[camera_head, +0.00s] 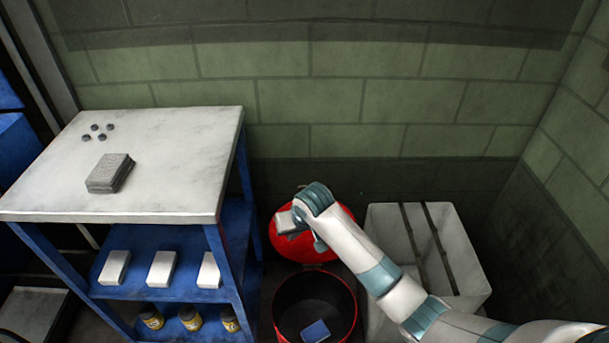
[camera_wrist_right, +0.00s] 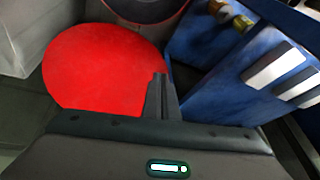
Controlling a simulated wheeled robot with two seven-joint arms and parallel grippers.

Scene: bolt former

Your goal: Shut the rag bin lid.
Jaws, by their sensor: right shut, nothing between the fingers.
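The rag bin (camera_head: 277,318) stands on the floor right of the blue cart, with a dark inside and a red outer wall. A small blue thing (camera_head: 315,331) lies in it. Its round red lid (camera_head: 335,243) is open, raised behind the bin's mouth. In the right wrist view the lid (camera_wrist_right: 95,70) fills the left, with part of the bin's rim (camera_wrist_right: 140,18) at the top. My right gripper (camera_wrist_right: 160,80) is shut and empty. In the head view it is over the lid and covers part of it; contact cannot be told. My left gripper is not in view.
A blue cart with a pale top (camera_head: 175,160) stands at left, bearing a grey block (camera_head: 110,173) and several small round pieces. White boxes (camera_head: 161,268) and yellow-labelled jars (camera_head: 190,317) fill its shelves. A pale open crate (camera_head: 450,245) stands right of the bin. A green wall is behind.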

